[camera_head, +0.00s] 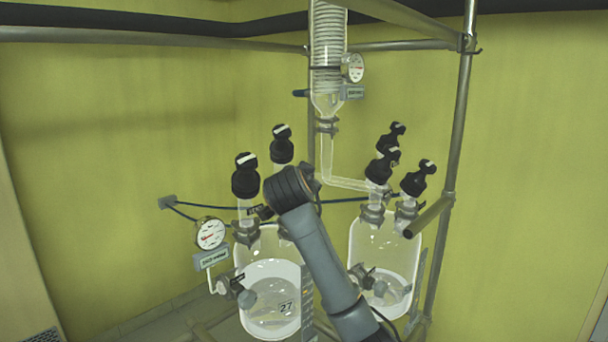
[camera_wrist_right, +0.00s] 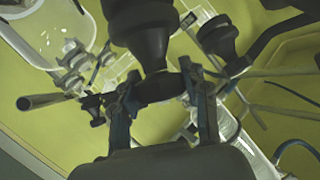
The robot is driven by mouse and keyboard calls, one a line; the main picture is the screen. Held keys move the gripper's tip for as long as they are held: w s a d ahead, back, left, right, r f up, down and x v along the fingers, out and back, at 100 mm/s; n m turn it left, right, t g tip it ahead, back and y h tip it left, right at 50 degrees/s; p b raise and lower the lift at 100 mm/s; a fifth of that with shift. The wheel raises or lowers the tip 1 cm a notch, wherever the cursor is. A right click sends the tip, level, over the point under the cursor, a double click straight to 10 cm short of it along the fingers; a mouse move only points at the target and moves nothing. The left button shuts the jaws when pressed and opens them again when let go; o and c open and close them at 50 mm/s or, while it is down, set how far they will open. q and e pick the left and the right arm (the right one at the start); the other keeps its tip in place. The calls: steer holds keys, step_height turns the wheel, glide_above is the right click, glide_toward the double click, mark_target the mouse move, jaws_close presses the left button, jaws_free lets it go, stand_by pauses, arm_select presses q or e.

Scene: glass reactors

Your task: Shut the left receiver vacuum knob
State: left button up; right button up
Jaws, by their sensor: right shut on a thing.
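The left receiver (camera_head: 268,308) is a glass vessel with clear liquid, at the lower middle of the head view. Black-capped valves (camera_head: 246,178) stand upright on its top. My right arm crosses in front of its right side, and its wrist hides the right gripper there. In the right wrist view, my right gripper (camera_wrist_right: 164,105) is shut on a dark knob (camera_wrist_right: 160,88), with one finger on each side. A large black cap (camera_wrist_right: 140,25) is just above this knob. I cannot tell the knob's turned position. My left gripper is not in view.
The right receiver (camera_head: 365,240) stands close by with several black-capped valves. A pressure gauge (camera_head: 210,233) is left of the left receiver. A glass coil column (camera_head: 328,55) hangs above. Metal frame poles (camera_head: 455,150) stand at the right. Free room lies at the left.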

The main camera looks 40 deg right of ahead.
steer(key=shift+f+m+g+h+p, duration=0.1)
steer(key=shift+m+g+h+p, duration=0.25)
steer(key=shift+m+g, duration=0.8)
steer(key=shift+g, duration=0.25)
steer(key=o, duration=1.2)
steer(key=shift+c, duration=0.2)
steer(key=shift+s+a, duration=0.1)
steer(key=shift+a, duration=0.1)
steer(key=v, duration=1.1)
